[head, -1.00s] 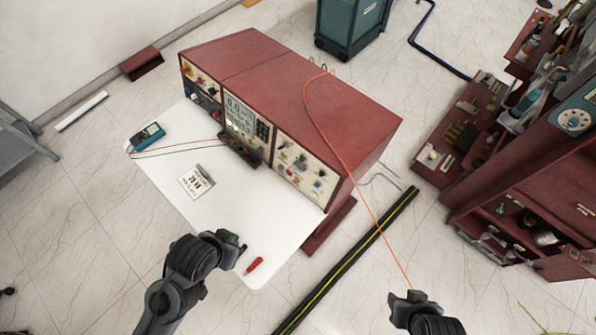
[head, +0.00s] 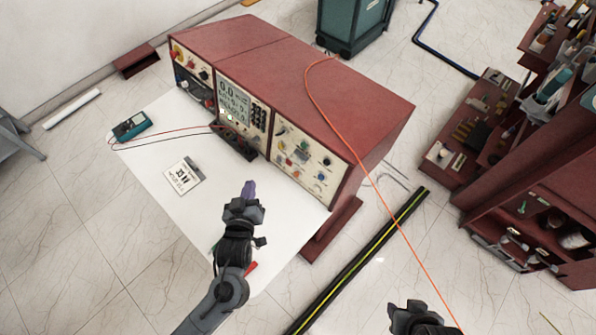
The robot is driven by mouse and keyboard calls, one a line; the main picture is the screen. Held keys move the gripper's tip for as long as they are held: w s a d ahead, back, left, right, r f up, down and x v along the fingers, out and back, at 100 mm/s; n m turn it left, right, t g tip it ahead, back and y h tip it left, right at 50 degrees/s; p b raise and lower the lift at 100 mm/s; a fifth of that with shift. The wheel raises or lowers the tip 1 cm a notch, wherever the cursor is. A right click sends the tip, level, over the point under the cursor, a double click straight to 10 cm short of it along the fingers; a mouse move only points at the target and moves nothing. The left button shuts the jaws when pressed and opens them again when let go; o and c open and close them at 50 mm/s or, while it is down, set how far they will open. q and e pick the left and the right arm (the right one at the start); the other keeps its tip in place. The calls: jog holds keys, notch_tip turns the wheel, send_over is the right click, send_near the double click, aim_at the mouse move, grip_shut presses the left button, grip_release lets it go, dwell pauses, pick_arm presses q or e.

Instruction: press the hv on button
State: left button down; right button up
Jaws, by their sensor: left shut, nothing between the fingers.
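The red control desk (head: 345,90) has a cream right-hand panel (head: 335,172) with several small coloured buttons and knobs. The labels are too small to read, so I cannot tell which is the hv on button. My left gripper (head: 249,188) is shut and empty, above the white worktop in front of the desk. Its tips point toward the panels and are apart from the buttons. My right gripper (head: 417,310) is at the bottom edge, away from the desk; its fingers are too unclear to judge.
A display panel (head: 235,103) is in the desk's middle. A blue meter (head: 131,126) with leads and a paper card (head: 182,176) lie on the white worktop (head: 215,220). An orange cable (head: 372,190) runs from the desk past my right gripper. Red shelving (head: 540,190) stands at right.

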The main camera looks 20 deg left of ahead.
pick_arm(q)
jog(key=w+d+f+t+y+b, duration=0.2)
jog(key=w+f+b, duration=0.8)
jog(key=b, duration=1.3)
jog(key=shift+w+d+f+t, duration=0.15)
jog(key=shift+d+f+t, duration=0.3)
jog(key=shift+f+t, duration=1.15)
jog(key=shift+f+g, duration=0.5)
jog(key=w+d+f+b, duration=0.2)
jog(key=w+d+b, duration=0.1)
jog(key=w+b, duration=0.3)
jog(key=shift+w+d, duration=0.35)
jog(key=shift+w, duration=0.5)
